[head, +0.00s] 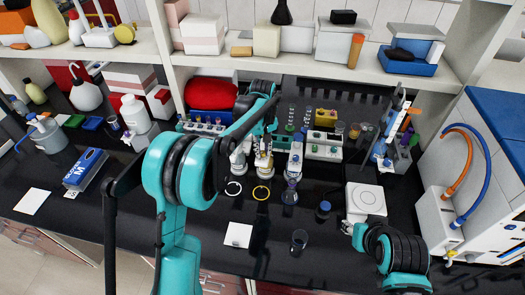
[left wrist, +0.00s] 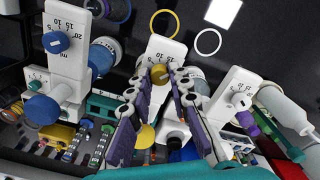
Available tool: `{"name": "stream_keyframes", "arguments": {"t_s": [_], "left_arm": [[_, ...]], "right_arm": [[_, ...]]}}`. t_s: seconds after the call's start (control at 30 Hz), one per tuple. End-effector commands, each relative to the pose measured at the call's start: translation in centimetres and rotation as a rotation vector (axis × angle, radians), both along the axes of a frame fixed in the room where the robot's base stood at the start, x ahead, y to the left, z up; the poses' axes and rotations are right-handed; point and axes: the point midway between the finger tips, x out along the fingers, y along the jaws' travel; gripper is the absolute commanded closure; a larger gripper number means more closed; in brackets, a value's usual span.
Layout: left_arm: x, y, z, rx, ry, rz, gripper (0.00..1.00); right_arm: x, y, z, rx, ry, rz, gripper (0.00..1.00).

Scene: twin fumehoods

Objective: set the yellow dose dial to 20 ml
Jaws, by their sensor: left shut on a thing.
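The yellow dose dial (left wrist: 160,74) sits on the upper front of a white dispenser body (left wrist: 166,48) in the middle of the left wrist view. The body bears a printed number scale above the dial; its pointer setting is too small to read. My left gripper (left wrist: 159,79) has its fingertips on either side of the dial and is shut on it. A larger yellow part (left wrist: 145,137) shows between the fingers. In the head view my left gripper (head: 263,152) reaches down in front of the dispenser. My right gripper (head: 350,229) is low at the right, its jaws unclear.
A dispenser with a blue dial (left wrist: 55,42) stands on one side, one with a purple dial (left wrist: 245,118) on the other. A yellow ring (head: 261,192) and a white ring (head: 233,188) lie on the black bench. A white hotplate (head: 366,199) stands at the right.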

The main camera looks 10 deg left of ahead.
Motion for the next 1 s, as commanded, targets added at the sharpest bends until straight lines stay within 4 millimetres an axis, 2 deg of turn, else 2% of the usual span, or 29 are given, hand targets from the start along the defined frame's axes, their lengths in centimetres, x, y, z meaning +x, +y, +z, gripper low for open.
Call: {"name": "stream_keyframes", "arguments": {"t_s": [0.43, 1.0], "left_arm": [[0.06, -0.02, 0.03, 0.0, -0.001, -0.262, 1.0], [0.07, -0.02, 0.06, 0.0, -0.002, -0.315, 1.0]], "right_arm": [[0.0, 0.0, -0.48, 0.0, 0.0, 0.0, 0.6], [0.0, 0.0, -0.54, 0.0, 0.0, 0.0, 0.6]]}}
